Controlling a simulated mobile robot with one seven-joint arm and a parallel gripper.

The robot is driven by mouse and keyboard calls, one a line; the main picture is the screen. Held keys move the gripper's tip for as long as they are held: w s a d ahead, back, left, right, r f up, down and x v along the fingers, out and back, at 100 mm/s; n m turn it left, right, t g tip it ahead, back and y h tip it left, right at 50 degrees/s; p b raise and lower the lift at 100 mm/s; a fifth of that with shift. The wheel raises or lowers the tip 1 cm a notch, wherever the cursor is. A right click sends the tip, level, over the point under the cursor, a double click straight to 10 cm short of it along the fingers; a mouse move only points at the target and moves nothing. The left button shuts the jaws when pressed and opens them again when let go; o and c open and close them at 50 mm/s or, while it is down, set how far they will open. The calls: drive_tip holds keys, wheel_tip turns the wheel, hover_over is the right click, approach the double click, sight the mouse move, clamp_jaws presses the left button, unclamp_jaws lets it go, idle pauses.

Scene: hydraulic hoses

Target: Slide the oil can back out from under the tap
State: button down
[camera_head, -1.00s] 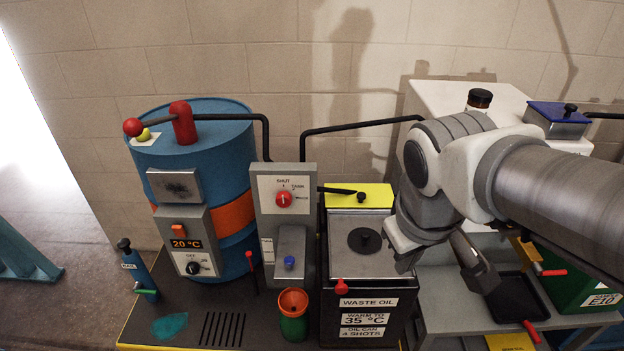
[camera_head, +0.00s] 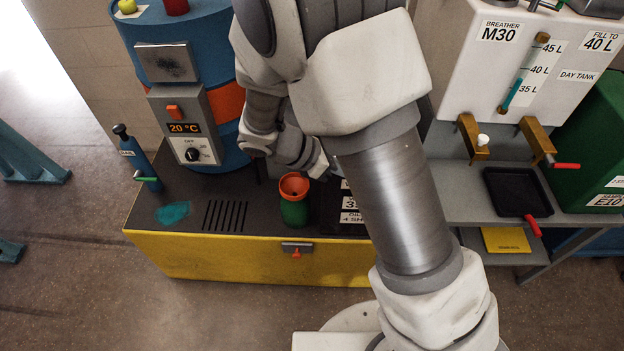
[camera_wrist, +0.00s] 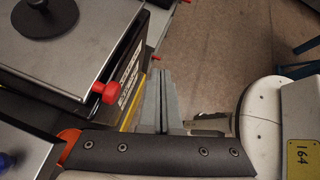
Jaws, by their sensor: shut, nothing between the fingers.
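The oil can appears to be the green vessel with an orange funnel-like top (camera_head: 294,205), upright on the dark bench top. A sliver of its orange rim (camera_wrist: 68,148) shows at the lower left of the wrist view. The tap unit behind it is hidden by my arm in the head view; a blue knob (camera_wrist: 6,160) shows at the wrist view's left edge. My gripper (camera_head: 318,165) is beside the can, to its upper right, apparently without holding it. In the wrist view my gripper's grey fingers (camera_wrist: 162,76) are together and empty; contact with the can cannot be told.
The waste oil box (camera_wrist: 70,40) with its red knob (camera_wrist: 107,92) stands close to the fingers. A blue drum (camera_head: 200,75) stands behind left, a blue bottle (camera_head: 138,160) farther left. The yellow bench front (camera_head: 220,258) has open floor before it. A black tray (camera_head: 515,192) lies right.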

sight(296, 214)
drive_tip(key=w+a+f+n+t+y+b, duration=0.1)
drive_tip(key=a+f+n+t+b, duration=0.3)
drive_tip(key=f+n, duration=0.7)
drive_tip(key=a+f+n+t+y+b, duration=0.2)
drive_tip(key=a+f+n+t, duration=0.35)
drive_tip(key=f, duration=0.75)
drive_tip(key=w+a+f+n+t+y+b, duration=0.15)
drive_tip(key=f+n+t, duration=0.45)
drive_tip(key=f+n, duration=0.6)
drive_tip(key=b+x, duration=0.1)
drive_tip(key=x, duration=0.4)
drive_tip(key=b+x, duration=0.1)
drive_tip(key=x, duration=0.2)
drive_tip(key=shift+w+a+r+b, duration=0.1)
drive_tip(key=shift+a+r+b, duration=0.1)
drive_tip(key=shift+r+b, duration=0.15)
